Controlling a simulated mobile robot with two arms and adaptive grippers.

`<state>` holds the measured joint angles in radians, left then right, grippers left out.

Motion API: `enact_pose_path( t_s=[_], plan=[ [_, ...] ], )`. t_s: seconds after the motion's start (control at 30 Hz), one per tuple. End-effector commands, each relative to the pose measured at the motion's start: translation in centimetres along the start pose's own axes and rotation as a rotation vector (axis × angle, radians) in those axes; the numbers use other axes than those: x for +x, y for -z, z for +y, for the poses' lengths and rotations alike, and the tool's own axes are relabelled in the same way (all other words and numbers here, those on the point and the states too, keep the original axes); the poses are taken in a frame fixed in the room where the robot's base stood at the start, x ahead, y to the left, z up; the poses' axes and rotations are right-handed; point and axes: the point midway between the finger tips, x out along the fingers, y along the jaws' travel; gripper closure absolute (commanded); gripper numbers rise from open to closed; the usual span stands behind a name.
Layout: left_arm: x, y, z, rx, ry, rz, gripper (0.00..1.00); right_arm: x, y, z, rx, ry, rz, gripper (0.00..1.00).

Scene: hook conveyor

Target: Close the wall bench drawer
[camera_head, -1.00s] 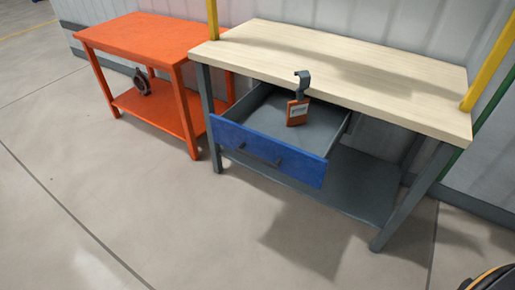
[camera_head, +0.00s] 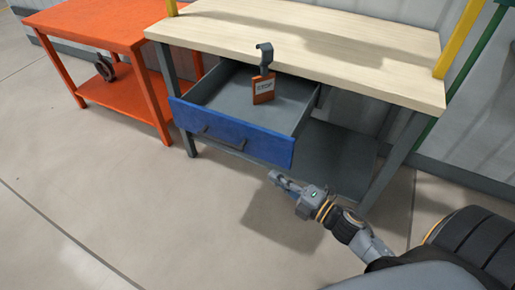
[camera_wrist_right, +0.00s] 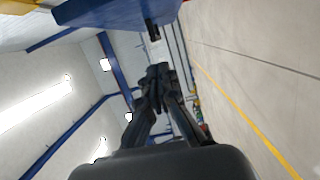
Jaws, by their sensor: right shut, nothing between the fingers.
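The wall bench drawer (camera_head: 232,133) has a blue front with a dark handle and stands pulled out under the pale wooden bench top (camera_head: 320,47). In the right wrist view the shut fingers (camera_wrist_right: 157,75) point toward a blue panel (camera_wrist_right: 110,12) at the top, which looks like the drawer front. My left gripper is not in view.
The floor (camera_head: 130,200) in front is clear.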

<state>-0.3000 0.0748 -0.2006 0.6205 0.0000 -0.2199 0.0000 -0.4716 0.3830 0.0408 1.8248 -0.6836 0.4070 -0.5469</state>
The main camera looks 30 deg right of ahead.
Motion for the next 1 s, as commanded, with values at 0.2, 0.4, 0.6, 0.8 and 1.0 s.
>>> enact_pose_path(
  t_s=[0.2,0.4,0.6,0.8,1.0],
  plan=[
    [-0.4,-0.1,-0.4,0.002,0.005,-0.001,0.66,2.1,0.2,0.8,-0.019,-0.014,0.012,1.0],
    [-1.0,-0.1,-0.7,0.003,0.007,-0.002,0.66,6.4,0.2,0.9,-0.015,-0.014,0.009,1.0],
    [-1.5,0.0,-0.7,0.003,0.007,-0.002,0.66,10.5,0.2,0.9,-0.015,-0.012,0.009,1.0],
    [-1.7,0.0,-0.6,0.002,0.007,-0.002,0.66,10.8,-2.8,0.7,-0.015,-0.008,0.007,1.0],
    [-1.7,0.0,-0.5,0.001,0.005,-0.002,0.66,11.0,-3.6,0.7,-0.014,-0.009,0.008,1.0]
  ],
)
